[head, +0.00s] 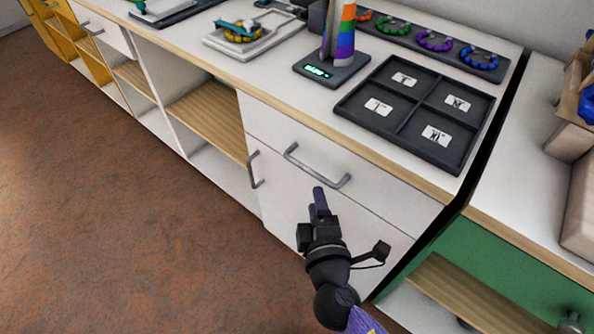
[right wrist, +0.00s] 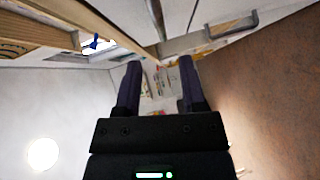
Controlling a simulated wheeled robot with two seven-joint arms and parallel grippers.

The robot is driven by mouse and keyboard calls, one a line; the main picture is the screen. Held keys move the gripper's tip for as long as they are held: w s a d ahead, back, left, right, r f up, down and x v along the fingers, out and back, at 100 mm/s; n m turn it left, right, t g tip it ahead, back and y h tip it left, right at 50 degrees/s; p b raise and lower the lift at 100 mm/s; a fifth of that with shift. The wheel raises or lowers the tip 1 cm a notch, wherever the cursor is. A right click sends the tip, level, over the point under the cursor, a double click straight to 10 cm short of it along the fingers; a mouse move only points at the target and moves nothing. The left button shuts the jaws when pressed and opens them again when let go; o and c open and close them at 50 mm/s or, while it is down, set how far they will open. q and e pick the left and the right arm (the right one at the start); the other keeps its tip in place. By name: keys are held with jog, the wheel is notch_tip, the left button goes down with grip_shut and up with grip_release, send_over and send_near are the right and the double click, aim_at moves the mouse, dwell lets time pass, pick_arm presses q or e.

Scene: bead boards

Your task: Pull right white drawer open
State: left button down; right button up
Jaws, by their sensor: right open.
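The right white drawer (head: 392,196) is under the worktop in the head view, its front flush with the cabinet. Its grey bar handle (head: 318,168) runs across the front. My right gripper (head: 319,192) is just below the handle, in front of the white cabinet in this view. Its dark fingers are apart with nothing between them in the right wrist view (right wrist: 160,72). A grey handle (right wrist: 232,25) shows at the upper right there, outside the fingers; I cannot tell which handle it is. My left gripper is not in view.
A vertical door handle (head: 254,169) is left of the drawer. A dark sorting tray (head: 414,112) and a rainbow-striped stand (head: 338,45) are on the worktop above. A green drawer (head: 520,265) is at the right. The brown floor (head: 120,220) at the left is clear.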

aim_at(312, 171)
jog(key=b+x, duration=0.2)
jog(key=x, duration=0.6)
jog(key=shift+w+d+f, duration=0.1)
jog(key=shift+w, duration=0.15)
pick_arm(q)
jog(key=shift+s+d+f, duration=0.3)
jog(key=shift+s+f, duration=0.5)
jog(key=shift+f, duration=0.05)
pick_arm(e)
jog(key=shift+c, duration=0.3)
jog(key=c, duration=0.4)
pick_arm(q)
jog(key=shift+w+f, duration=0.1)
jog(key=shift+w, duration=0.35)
pick_arm(e)
grip_shut()
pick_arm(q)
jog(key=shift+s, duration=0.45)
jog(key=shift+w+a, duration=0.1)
